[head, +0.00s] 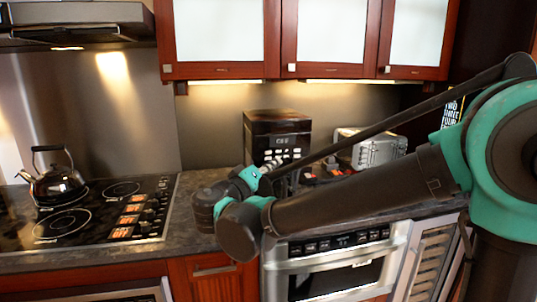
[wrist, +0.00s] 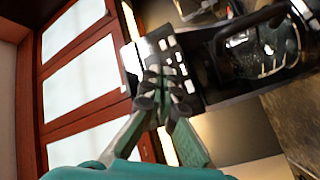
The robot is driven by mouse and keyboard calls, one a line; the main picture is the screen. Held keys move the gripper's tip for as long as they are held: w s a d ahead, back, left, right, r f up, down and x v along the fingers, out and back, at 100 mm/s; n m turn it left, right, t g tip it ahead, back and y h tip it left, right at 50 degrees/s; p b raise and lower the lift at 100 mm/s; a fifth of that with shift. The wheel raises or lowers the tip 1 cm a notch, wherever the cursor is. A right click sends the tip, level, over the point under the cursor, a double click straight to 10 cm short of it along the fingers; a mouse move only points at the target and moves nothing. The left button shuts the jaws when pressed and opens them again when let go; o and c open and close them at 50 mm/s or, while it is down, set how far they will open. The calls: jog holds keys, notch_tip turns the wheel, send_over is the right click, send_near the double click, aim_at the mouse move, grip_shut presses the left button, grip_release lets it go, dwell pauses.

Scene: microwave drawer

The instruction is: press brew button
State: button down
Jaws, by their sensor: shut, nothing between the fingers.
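The black coffee maker (head: 277,125) stands on the counter against the back wall, with light buttons on its front panel. In the wrist view the picture is rotated, and its button panel (wrist: 178,52) shows just beyond my fingertips, with the glass carafe (wrist: 262,50) to the right. My gripper (wrist: 157,88) is shut and empty. Its fingertips overlap part of the button panel in the wrist view; I cannot tell whether they touch it. In the head view my arm crosses in front of the lower part of the coffee maker, and the fingers are not clearly seen. Which button is the brew button is too small to tell.
A silver toaster (head: 372,148) stands right of the coffee maker. A kettle (head: 55,183) sits on the black stovetop (head: 95,222) at the left. Wood-framed cabinets (head: 228,38) hang above the counter. A steel oven (head: 335,270) is below it.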

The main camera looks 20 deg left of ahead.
jog(key=shift+w+a, duration=0.45)
jog(key=shift+w, duration=0.35)
jog(key=shift+w+a, duration=0.5)
jog(key=shift+w, duration=0.25)
jog(key=shift+w+a, duration=0.45)
jog(key=shift+w, duration=0.35)
jog(key=shift+w, duration=0.1)
jog(key=shift+w+a, duration=0.25)
jog(key=shift+w+a, duration=0.15)
jog(key=shift+w, duration=0.1)
jog(key=shift+s, duration=0.1)
dwell(0.4)
jog(key=shift+s+d, duration=0.4)
jog(key=shift+s, duration=0.1)
jog(key=shift+s, duration=0.1)
jog(key=s+d, duration=0.1)
jog(key=s, duration=0.1)
jog(key=s+d, duration=0.1)
jog(key=s, duration=0.1)
jog(key=shift+d, duration=0.3)
